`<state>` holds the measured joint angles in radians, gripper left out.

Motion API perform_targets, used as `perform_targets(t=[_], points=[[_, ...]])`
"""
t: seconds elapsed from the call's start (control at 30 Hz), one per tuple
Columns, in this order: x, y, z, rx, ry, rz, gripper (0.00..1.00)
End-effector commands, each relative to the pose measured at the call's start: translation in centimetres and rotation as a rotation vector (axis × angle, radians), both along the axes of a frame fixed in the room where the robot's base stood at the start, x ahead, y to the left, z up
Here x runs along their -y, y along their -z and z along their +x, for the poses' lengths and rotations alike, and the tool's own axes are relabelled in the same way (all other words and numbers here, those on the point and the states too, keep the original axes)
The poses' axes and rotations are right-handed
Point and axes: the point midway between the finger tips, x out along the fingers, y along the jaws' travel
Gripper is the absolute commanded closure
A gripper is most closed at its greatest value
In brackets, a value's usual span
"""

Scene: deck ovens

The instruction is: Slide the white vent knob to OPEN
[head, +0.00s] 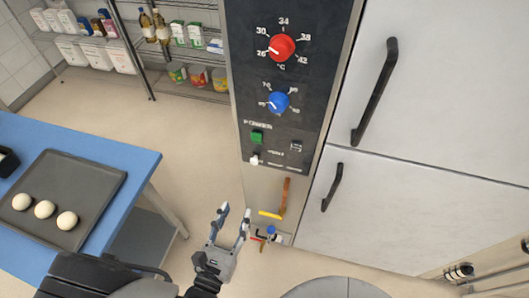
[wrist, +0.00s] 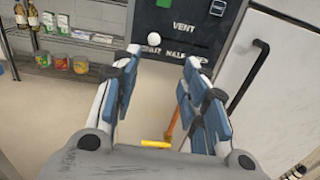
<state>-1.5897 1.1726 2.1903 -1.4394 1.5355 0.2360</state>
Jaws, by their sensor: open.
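The white vent knob (head: 255,160) sits at the left end of the vent row, low on the dark control panel (head: 290,80). In the wrist view the white knob (wrist: 153,39) stands below and left of the VENT label, above the left part of a row of small position words. The OPEN word cannot be read clearly. My gripper (head: 235,211) is open and empty, below and a little left of the knob in the head view. In the wrist view its fingers (wrist: 163,58) are spread, with the knob seen beyond the gap between the tips, apart from them.
A red dial (head: 282,47), a blue dial (head: 278,102) and a green power switch (head: 257,137) are above the knob. An orange lever (head: 285,195) and a yellow handle (head: 270,215) are below the panel. White doors stand right; a blue table (head: 130,158) with a tray stands left.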

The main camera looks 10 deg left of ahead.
Motion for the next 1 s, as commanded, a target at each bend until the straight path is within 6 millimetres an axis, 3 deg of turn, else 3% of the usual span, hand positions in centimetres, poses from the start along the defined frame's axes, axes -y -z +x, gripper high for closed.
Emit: perform_targets(t=[0.13,0.27,0.8,1.0], points=[[-0.6,0.6,-0.1,0.005,-0.042,-0.02,0.6],[-0.3,0.7,1.6,0.005,-0.037,-0.018,0.6],[0.7,0.7,13.0,0.004,-0.032,-0.014,0.6],[0.8,0.6,15.8,0.004,-0.035,-0.015,0.6]])
